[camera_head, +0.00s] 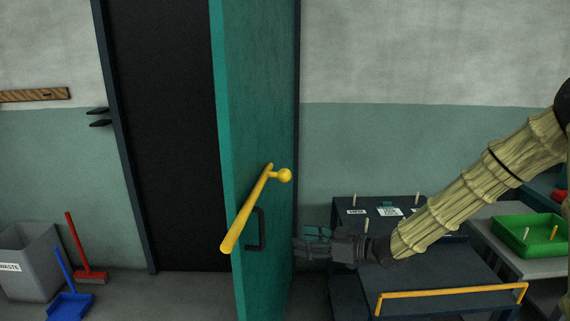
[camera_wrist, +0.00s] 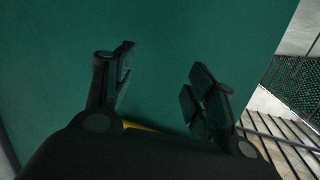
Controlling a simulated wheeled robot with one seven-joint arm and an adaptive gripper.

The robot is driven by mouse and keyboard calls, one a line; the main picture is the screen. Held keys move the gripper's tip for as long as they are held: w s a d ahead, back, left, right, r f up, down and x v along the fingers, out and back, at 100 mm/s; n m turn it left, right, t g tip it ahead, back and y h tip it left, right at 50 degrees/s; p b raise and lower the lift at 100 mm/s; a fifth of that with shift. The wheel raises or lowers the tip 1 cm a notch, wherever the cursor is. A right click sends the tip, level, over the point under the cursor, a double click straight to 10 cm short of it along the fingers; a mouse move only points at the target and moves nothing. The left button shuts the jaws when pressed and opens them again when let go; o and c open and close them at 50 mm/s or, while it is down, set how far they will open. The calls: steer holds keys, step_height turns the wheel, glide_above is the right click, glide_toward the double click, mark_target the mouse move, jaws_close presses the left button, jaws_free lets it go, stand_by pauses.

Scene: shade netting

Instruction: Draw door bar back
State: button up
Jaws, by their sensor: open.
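A green door (camera_head: 262,110) stands ajar, swung out from its dark frame. A yellow bar (camera_head: 245,212) with a round knob at its upper right end lies slanted across the door. My gripper (camera_head: 297,245) is open and empty, to the right of the handle and close to the door face. In the wrist view my gripper's two fingers (camera_wrist: 162,88) are spread before the green door surface (camera_wrist: 150,50). A small bit of yellow (camera_wrist: 140,127) shows low between them, mostly hidden by the gripper body.
A dark cart (camera_head: 430,262) with a yellow rail (camera_head: 450,291) stands below my arm. A green tray (camera_head: 530,236) is on a table at the right. A grey waste bin (camera_head: 30,262), blue dustpan (camera_head: 70,304) and red brush (camera_head: 88,272) stand at the left. Dark doorway (camera_head: 165,130) lies left of the door.

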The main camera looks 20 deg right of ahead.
mark_target(285, 174)
steer(key=d+r+n+y+p, duration=0.35)
steer(key=r+p, duration=0.25)
steer(key=r, duration=1.2)
steer(key=shift+n+h, duration=0.35)
steer(key=shift+h, duration=0.1)
steer(key=shift+w+f+p+x, duration=0.15)
steer(key=shift+p+x, duration=0.2)
steer(key=shift+x, duration=2.3)
steer(key=shift+w+f+p+x, duration=0.1)
steer(key=shift+p+x, duration=0.25)
steer(key=shift+x, duration=2.25)
steer(key=shift+d, duration=0.15)
jaws_close()
steer(key=w+d, duration=0.5)
steer(key=w, duration=0.6)
steer(key=shift+d, duration=0.2)
steer(key=shift+r, duration=0.15)
